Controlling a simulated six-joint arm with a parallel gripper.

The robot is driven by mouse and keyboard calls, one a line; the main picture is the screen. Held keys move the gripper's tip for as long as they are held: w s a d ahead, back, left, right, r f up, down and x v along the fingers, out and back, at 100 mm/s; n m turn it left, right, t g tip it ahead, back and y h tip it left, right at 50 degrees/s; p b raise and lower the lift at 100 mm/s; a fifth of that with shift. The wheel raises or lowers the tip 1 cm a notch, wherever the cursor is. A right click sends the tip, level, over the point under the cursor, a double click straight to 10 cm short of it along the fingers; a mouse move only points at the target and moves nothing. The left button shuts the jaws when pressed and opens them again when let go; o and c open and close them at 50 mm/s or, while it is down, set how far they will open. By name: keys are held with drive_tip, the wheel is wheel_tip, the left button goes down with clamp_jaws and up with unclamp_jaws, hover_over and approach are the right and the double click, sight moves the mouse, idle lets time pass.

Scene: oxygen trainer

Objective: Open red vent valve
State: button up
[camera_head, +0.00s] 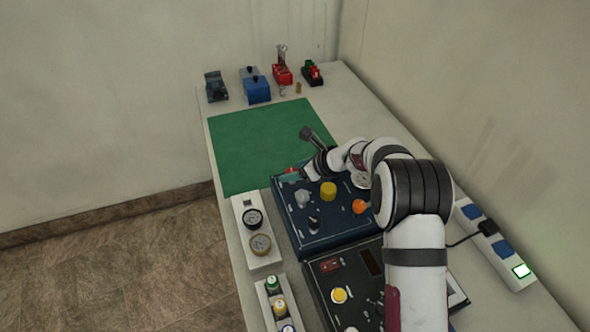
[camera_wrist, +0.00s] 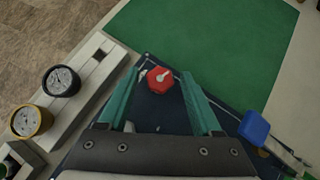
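The red vent valve (camera_wrist: 160,80) is a red, many-sided knob with a pale pointer mark, at the far edge of the dark blue panel (camera_head: 330,239). In the head view the red knob (camera_head: 291,170) is partly hidden by my gripper. My gripper (camera_wrist: 161,72) is open, with its two teal fingers on either side of the red knob in the wrist view. Narrow gaps show between the knob and both fingertips, and nothing is held. I cannot tell how far the fingertips are above the knob.
A green mat (camera_head: 250,140) lies clear beyond the panel. A white gauge block (camera_head: 247,225) stands left of it. Yellow (camera_head: 328,190) and orange (camera_head: 360,206) knobs are on the panel near my arm. A power strip (camera_head: 489,240) lies at right.

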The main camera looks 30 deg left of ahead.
clamp_jaws()
drive_tip(key=n+g, duration=0.2)
drive_tip(key=n, duration=0.1)
drive_tip(key=shift+w+g, duration=0.2)
drive_tip(key=shift+g, duration=0.2)
drive_tip(key=shift+w+n+g, duration=0.1)
drive_tip(key=shift+n+g, duration=0.8)
drive_tip(key=shift+n, duration=0.5)
drive_tip(key=shift+o, duration=0.9)
unclamp_jaws()
